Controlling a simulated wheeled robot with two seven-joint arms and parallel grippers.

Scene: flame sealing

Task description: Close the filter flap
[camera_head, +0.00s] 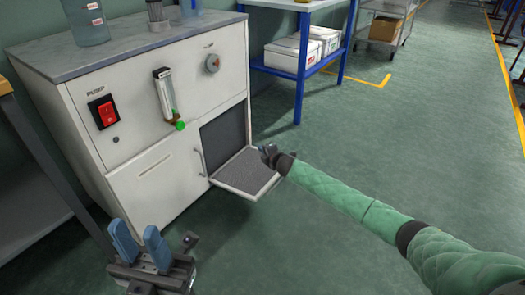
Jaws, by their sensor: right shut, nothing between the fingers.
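The filter flap (246,173) on the front of the white cabinet (170,135) hangs open, folded out and down from the dark opening (222,135). A grey filter surface shows on its inner side. My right gripper (265,150) is at the flap's outer right edge, close to it or touching; I cannot tell which. It is small in view and shut with nothing held. My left gripper (138,243) is at the lower left, in front of the cabinet, with its two blue fingers apart and empty.
Bottles stand on top. A blue-framed table (302,70) with white boxes is behind. The floor to the right is free.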

